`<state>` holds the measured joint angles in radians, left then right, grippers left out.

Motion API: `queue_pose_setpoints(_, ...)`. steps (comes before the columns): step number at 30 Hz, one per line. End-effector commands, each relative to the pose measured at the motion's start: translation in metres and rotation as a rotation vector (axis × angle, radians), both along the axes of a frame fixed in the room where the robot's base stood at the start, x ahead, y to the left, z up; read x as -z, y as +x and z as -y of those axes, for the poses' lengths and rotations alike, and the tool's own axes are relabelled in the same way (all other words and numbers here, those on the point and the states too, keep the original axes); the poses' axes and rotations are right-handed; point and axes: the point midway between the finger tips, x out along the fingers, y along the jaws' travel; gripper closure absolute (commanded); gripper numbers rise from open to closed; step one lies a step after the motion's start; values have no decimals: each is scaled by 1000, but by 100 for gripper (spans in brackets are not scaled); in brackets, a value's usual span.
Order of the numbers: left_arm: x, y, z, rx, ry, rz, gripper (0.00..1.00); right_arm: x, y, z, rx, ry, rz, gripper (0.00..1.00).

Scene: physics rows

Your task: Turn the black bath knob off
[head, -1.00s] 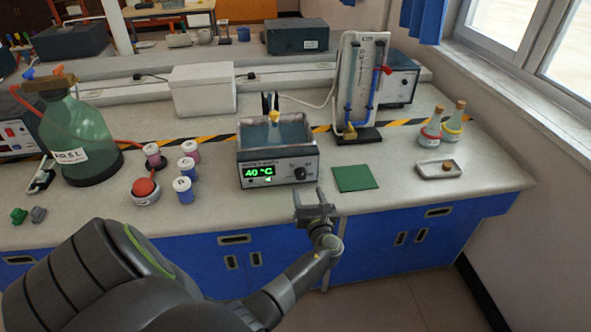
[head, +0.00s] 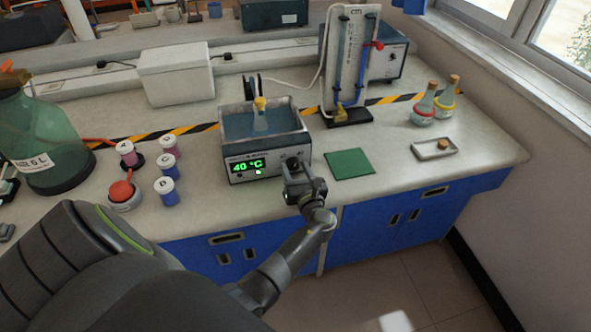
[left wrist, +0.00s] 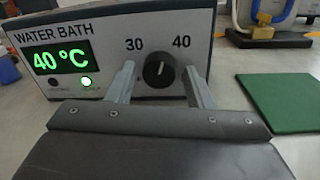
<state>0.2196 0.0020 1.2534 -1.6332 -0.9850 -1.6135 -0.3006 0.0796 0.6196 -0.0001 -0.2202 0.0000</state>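The water bath (head: 264,140) stands on the bench with a green 40 °C display (head: 249,166) lit. Its black knob (left wrist: 159,70) shows in the left wrist view on the front panel, below and between the marks 30 and 40, its white pointer line near upright. In the head view the gripper (head: 297,172) hides part of the panel. My right gripper is not in view.
A green mat (head: 349,164) lies right of the bath. Several capped vials and a red-topped item (head: 122,192) stand to its left. A glass apparatus (head: 350,62) stands behind right, and a white tray (head: 434,149) lies further right.

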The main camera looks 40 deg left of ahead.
Motion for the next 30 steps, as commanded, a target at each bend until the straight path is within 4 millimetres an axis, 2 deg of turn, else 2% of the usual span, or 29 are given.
queue_pose_setpoints(1,0,0,0,0,0,0,59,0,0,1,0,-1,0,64)
queue_pose_setpoints(8,0,0,0,0,0,0,90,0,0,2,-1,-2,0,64)
queue_pose_setpoints(19,2,0,0,0,-49,56,90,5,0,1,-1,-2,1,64)
queue_pose_setpoints(30,2,0,0,0,-219,258,90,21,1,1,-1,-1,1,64)
